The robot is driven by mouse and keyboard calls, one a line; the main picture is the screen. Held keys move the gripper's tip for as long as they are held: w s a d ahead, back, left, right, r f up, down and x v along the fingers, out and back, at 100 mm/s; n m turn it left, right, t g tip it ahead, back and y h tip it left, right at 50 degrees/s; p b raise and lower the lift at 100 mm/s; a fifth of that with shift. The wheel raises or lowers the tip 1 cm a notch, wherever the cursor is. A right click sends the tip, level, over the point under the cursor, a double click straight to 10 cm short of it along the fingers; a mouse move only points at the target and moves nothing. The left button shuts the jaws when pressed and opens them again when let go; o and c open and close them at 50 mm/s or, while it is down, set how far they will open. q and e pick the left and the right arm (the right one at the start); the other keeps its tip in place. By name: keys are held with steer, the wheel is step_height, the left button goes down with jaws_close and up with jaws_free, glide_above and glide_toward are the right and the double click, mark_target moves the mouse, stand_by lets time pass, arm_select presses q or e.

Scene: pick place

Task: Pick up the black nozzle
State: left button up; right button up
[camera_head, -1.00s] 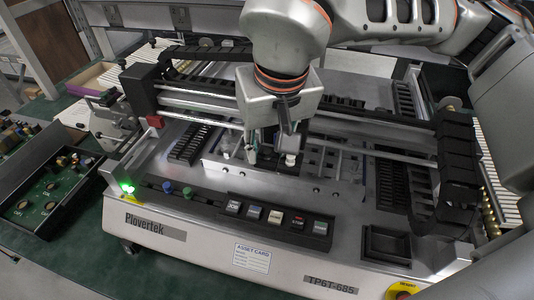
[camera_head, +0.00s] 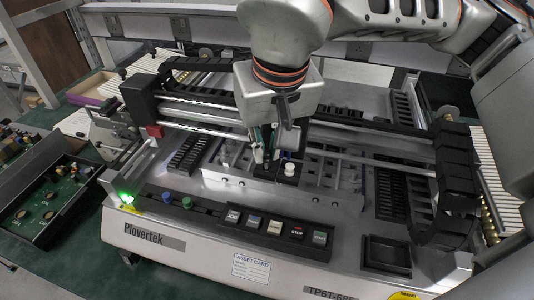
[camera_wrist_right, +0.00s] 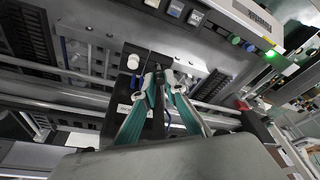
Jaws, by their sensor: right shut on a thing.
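My right gripper (camera_head: 262,152) reaches down from the top into the middle of the machine in the head view. Its teal and grey fingers also show in the wrist view (camera_wrist_right: 159,76). They are shut on a slim dark part, the black nozzle (camera_wrist_right: 157,88), which is mostly hidden between them. In the head view the nozzle is too small and covered to make out. A white round cap on a black block (camera_head: 289,169) is just to the right of the fingertips. My left gripper is not in view.
Silver rails (camera_head: 195,105) and black cable chains (camera_head: 455,165) surround the work area. The button row (camera_head: 275,228) is in front. A small black tray (camera_head: 387,254) is at front right. A green circuit board box (camera_head: 50,195) stands at left.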

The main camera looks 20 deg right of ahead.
mark_target(267, 154)
step_height(267, 154, up, 17)
steer(key=p, duration=0.2)
steer(key=a+f+n+b, duration=0.2)
steer(key=a+f, duration=0.2)
steer(key=f, duration=0.3)
steer(key=s+a+f+n+y+b, duration=0.1)
steer(key=a+f+n+b, duration=0.1)
steer(key=f, duration=0.5)
steer(key=s+a+f+n+b, duration=0.1)
steer(key=a+f+b, duration=0.3)
steer(key=f, duration=0.4)
steer(key=shift+a+n+y, duration=0.3)
steer(key=shift+a+n, duration=0.2)
steer(key=shift+a, duration=0.4)
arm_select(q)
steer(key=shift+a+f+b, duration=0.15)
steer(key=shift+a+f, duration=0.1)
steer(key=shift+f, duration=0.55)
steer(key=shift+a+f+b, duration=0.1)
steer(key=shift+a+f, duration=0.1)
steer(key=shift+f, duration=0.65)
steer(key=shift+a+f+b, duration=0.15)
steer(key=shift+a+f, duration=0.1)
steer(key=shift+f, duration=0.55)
arm_select(e)
steer(key=shift+f, duration=1.25)
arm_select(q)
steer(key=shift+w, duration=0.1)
arm_select(e)
steer(key=shift+f, duration=0.15)
